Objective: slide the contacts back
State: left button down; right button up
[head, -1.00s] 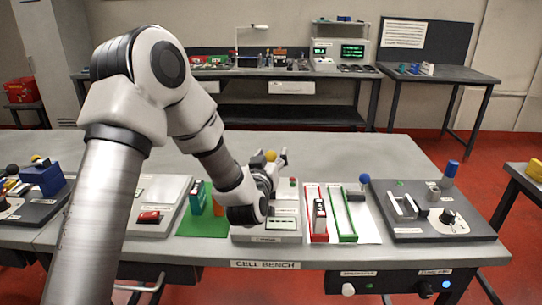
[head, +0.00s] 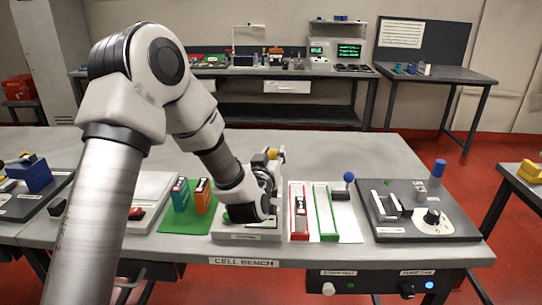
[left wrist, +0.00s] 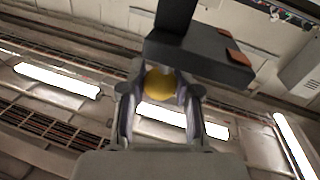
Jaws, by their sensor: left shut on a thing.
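My left gripper (head: 274,163) is shut on a yellow ball knob (head: 272,153) above the grey device in the middle of the bench. In the left wrist view the yellow knob (left wrist: 159,84) sits between my two fingers, below a dark grey block. My wrist covers most of the grey device (head: 240,237), so its contacts cannot be made out. Right of it are a red-edged tray (head: 299,234) holding a small dark-and-red piece (head: 301,208) and a green-edged tray (head: 328,236). My right gripper is not in view.
A green mat (head: 183,224) with a teal cell (head: 180,194) and an orange cell (head: 203,195) lies to the left. At the right are a blue ball knob (head: 348,177) and a dark panel (head: 458,209) with a dial. The bench's far part is clear.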

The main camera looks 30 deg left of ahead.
pick_arm(q)
jog(key=c, duration=1.2)
grip_release()
jog(key=shift+w+d, duration=0.1)
jog(key=o, duration=0.4)
jog(key=shift+w+d, duration=0.1)
jog(key=shift+d, duration=0.25)
jog(key=shift+s, duration=0.25)
jog(key=v, duration=0.7)
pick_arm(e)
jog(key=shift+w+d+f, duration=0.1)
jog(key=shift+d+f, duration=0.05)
